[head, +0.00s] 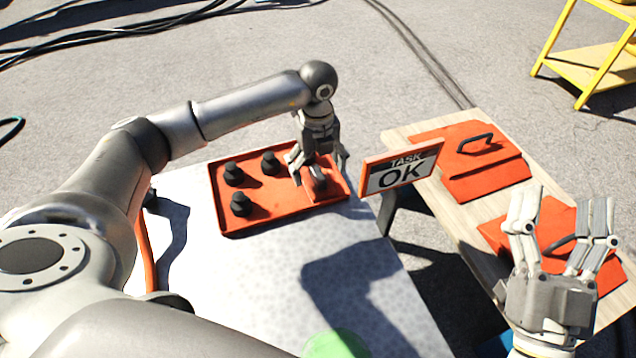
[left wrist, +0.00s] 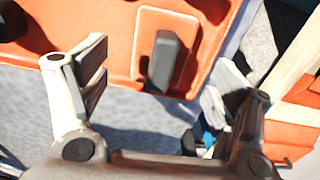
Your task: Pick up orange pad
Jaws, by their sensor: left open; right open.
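A small orange pad (left wrist: 150,20) with an upright dark handle (left wrist: 165,58) lies in an orange tray in the left wrist view. My right gripper (head: 560,232) is open and empty, above an orange panel (head: 500,236) at the right.
The orange tray (head: 270,223) sits on a pale table (head: 240,290) and holds several black knobs (head: 233,175). A "TASK OK" sign (head: 402,172) stands just right of it. A wooden bench (head: 400,135) bears another orange panel with a black handle (head: 475,143).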

